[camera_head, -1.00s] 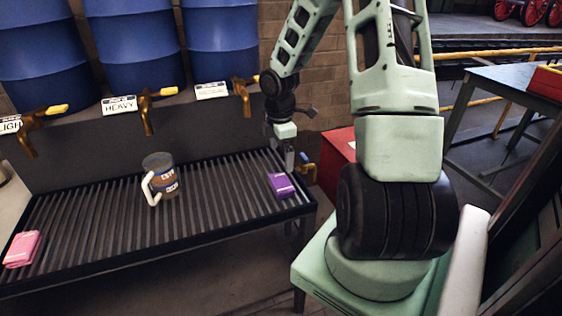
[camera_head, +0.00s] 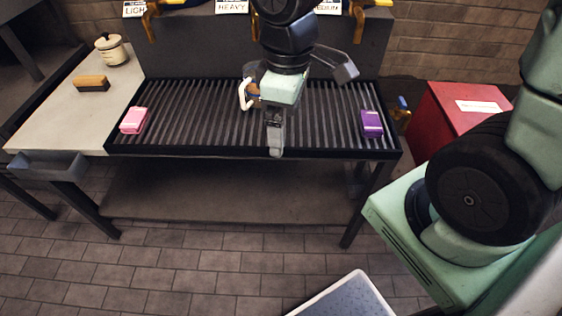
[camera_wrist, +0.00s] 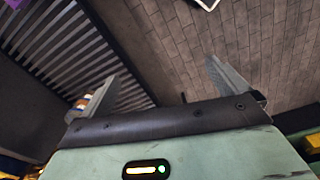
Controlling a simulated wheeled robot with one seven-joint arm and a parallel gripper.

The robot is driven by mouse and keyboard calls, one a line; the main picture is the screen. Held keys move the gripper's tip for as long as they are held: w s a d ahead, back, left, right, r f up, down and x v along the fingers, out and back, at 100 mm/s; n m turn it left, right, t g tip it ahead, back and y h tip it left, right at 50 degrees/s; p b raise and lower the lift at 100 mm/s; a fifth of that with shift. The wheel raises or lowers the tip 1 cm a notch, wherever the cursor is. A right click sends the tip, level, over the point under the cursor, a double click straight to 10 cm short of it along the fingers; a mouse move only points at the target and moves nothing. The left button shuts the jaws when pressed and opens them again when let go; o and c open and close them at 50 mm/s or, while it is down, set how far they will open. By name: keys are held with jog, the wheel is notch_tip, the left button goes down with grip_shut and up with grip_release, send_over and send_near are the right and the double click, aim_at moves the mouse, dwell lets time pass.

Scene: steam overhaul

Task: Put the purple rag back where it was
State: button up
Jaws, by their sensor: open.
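The purple rag (camera_head: 371,124) lies folded on the right end of the slatted drip grate (camera_head: 200,150). In the wrist view a bit of purple shows at the top left corner (camera_wrist: 14,4). My gripper (camera_head: 276,150) hangs over the front middle of the grate, left of the rag and apart from it. In the wrist view its two fingers (camera_wrist: 165,85) are spread with nothing between them. A pink rag (camera_head: 134,120) lies on the left end of the grate.
A mug with a white handle (camera_head: 244,94) stands on the grate, partly hidden behind my gripper. Left is a bench with a brush (camera_head: 91,83) and a lidded pot (camera_head: 111,48). A red box (camera_head: 440,115) stands right of the grate. A light-rimmed tray (camera_head: 345,298) is at the bottom.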

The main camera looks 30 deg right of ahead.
jog(key=s+a+r+m, duration=0.1)
jog(key=s+a+r, duration=0.1)
jog(key=s+a, duration=0.5)
jog(key=s, duration=0.3)
jog(key=shift+y, duration=0.3)
jog(key=shift+r+p, duration=0.4)
jog(key=shift+p, duration=0.05)
